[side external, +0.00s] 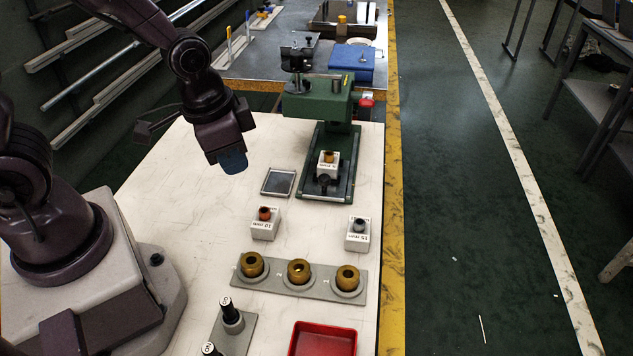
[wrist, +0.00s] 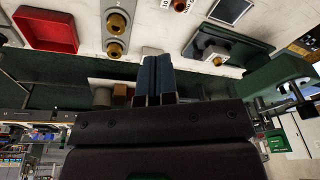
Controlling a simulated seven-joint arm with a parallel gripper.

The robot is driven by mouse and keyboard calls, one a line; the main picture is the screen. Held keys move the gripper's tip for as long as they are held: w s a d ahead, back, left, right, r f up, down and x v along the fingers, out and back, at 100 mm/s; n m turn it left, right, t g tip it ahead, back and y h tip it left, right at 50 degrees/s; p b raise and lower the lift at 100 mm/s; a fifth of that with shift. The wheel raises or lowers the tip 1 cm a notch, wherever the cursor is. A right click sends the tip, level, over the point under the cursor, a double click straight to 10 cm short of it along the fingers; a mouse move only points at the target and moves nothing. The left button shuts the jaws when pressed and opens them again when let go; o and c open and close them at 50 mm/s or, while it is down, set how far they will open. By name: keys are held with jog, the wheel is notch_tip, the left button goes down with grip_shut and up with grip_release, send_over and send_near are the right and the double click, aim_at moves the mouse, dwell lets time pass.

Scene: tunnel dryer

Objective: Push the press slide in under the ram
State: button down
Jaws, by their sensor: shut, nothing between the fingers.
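The green press (side external: 318,104) stands at the back right of the white table, with its long base toward the front. The press slide, with a black knob (side external: 323,181) at its front, sits on that base in front of the ram head. A white block (side external: 328,165) with a brass-coloured piece on top rests on the slide; the block also shows in the wrist view (wrist: 215,53). My gripper (side external: 233,161) has blue fingertips. It is shut and empty, above the table to the left of the press, apart from the slide. Its fingers also show in the wrist view (wrist: 156,75).
A small dark-framed plate (side external: 279,182) lies left of the press base. Two white blocks, one with a reddish piece (side external: 264,222) and one with a grey piece (side external: 358,233), stand in front. A grey holder (side external: 290,280) with brass rings and a red tray (side external: 322,340) are nearer.

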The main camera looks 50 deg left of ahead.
jog(key=w+f+m+t, duration=0.1)
jog(key=w+f+m, duration=0.1)
jog(key=w+f, duration=0.2)
jog(key=w+f+m+t, duration=0.2)
jog(key=w+f, duration=0.2)
jog(key=f, duration=0.1)
jog(key=w+f+m+t, duration=0.2)
jog(key=w+f, duration=0.2)
jog(key=shift+w+d+f, duration=0.1)
jog(key=shift+d+f, duration=0.25)
jog(key=shift+d, duration=0.05)
jog(key=w, duration=0.1)
jog(key=w+a, duration=0.1)
jog(key=w+f, duration=0.1)
jog(key=shift+a, duration=0.3)
jog(key=shift+w+a, duration=0.35)
jog(key=shift+w, duration=0.1)
jog(key=shift+w+a, duration=0.15)
jog(key=w+a, duration=0.8)
jog(key=shift+a, duration=0.1)
